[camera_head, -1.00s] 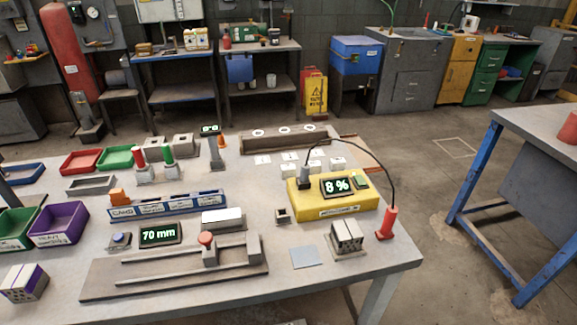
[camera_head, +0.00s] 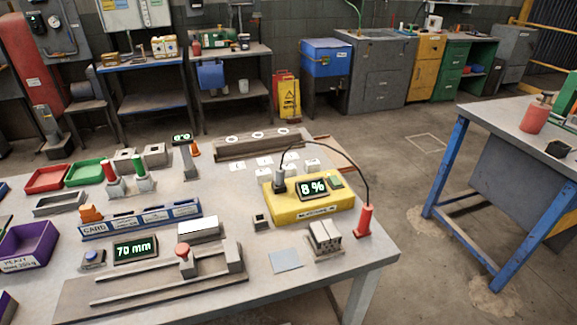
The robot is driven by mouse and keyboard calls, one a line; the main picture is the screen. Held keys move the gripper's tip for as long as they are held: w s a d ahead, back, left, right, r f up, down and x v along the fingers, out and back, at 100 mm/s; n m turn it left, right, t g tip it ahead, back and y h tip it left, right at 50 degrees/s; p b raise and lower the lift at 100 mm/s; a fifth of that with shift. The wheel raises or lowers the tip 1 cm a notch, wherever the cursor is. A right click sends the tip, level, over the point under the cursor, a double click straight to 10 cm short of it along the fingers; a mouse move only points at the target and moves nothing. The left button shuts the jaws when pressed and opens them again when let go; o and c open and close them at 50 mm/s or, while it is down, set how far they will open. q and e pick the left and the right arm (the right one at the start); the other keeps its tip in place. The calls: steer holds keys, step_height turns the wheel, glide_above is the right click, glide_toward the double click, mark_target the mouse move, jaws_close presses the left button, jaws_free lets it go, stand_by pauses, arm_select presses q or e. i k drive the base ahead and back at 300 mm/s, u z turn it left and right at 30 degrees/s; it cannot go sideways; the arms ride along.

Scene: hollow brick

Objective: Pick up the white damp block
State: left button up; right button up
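Several small white blocks (camera_head: 312,165) sit behind the yellow moisture meter (camera_head: 318,205), near white cards. The meter reads 8 %. A pale block with holes (camera_head: 324,235) sits on a small stand at the table's front right. A larger white-topped block (camera_head: 198,229) lies by the 70 mm display. I cannot tell which block is the damp one. Neither of my grippers is in view.
The grey worktable (camera_head: 330,272) also holds a red probe (camera_head: 364,220) on a black cable, a slide fixture (camera_head: 150,283), a blue card rack (camera_head: 140,219) and coloured trays (camera_head: 90,172). Another blue-legged table (camera_head: 500,125) stands to the right, with open floor between.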

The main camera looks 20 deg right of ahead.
mark_target(312, 166)
steer(key=z, duration=2.7)
steer(key=i, duration=2.95)
steer(key=u, duration=2.35)
steer(key=i, duration=2.15)
steer(key=u, duration=0.05)
